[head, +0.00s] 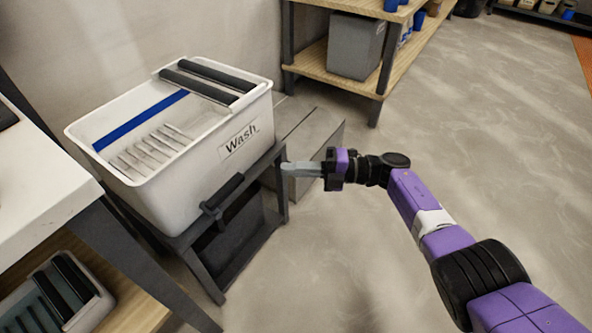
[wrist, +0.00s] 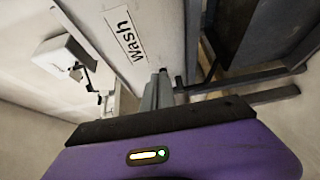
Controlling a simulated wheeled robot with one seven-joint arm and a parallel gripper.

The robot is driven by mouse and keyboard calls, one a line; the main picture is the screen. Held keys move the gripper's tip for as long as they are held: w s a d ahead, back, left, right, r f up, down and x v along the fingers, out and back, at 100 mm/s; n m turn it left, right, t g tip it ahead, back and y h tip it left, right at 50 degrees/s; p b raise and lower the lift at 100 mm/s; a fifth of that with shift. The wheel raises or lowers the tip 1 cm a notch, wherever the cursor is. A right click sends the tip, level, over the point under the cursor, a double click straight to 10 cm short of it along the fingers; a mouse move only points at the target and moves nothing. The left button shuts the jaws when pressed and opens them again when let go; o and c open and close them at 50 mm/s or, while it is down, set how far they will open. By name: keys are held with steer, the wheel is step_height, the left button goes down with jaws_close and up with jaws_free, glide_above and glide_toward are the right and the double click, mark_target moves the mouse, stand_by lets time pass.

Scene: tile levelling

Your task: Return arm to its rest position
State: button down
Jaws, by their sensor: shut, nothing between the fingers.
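My gripper (head: 284,167) is at the end of my purple and black arm, in the middle of the head view. Its grey fingers point left and are closed together with nothing between them. The fingertips are in front of the right side of a white wash tub (head: 180,195) on a dark stand; I cannot tell the exact gap. In the wrist view the fingers (wrist: 162,88) show in the middle, with the tub's "Wash" wall (wrist: 150,50) beyond them.
The dark stand (head: 283,200) with a black handle (head: 222,196) is left of my gripper. A grey box (head: 318,135) sits on the floor behind it. A wooden shelf unit (head: 310,66) stands at the back. A white table (head: 40,175) is at left. Open floor (head: 480,150) lies at right.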

steer(key=shift+w+d, duration=0.4)
